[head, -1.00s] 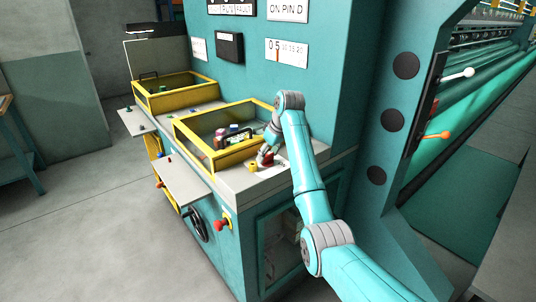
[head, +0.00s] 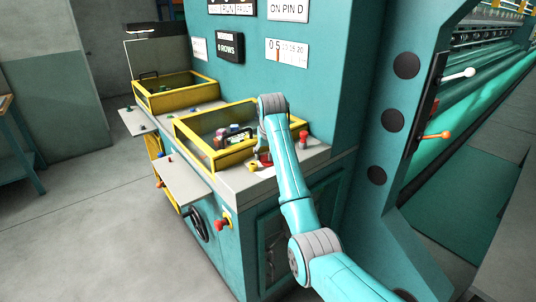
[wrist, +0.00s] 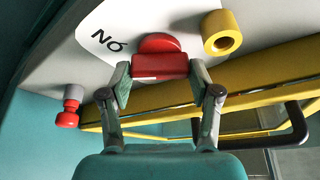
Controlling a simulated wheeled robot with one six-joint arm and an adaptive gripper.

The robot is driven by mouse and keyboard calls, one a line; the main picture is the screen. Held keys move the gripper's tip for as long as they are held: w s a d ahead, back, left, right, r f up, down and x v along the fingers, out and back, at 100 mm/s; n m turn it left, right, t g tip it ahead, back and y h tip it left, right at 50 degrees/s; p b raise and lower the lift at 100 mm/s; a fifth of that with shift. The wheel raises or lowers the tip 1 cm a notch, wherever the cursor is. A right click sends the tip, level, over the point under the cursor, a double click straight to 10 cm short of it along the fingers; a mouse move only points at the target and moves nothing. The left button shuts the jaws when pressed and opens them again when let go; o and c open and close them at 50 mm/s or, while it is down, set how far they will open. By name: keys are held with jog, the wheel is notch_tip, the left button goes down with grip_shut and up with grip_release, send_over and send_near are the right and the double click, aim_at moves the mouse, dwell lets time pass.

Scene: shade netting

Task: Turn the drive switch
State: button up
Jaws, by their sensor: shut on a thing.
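The drive switch appears to be the red knob (wrist: 158,64) with a flat grip bar, on a pale plate with black lettering in the wrist view. My gripper (wrist: 160,76) has one finger on each side of the red bar and is shut on it. In the head view my gripper (head: 262,158) is low over the worktop beside the front yellow-framed box, and only a little red of the switch shows beneath it.
A yellow ring-shaped collar (wrist: 222,33) sits close beside the switch. A red-topped post (head: 303,138) stands on the worktop to the right. The yellow-framed box (head: 205,157) with a black handle is close to my gripper. A lit display (head: 230,48) reads "0 ROWS".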

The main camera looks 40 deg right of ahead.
jog(key=shift+a+m+g+h, duration=0.1)
jog(key=shift+m+g+h, duration=0.3)
jog(key=shift+m, duration=1)
jog(key=o, duration=1.1)
jog(key=shift+o, duration=0.2)
jog(key=v, duration=0.7)
jog(key=shift+r, duration=0.2)
jog(key=shift+a, duration=0.1)
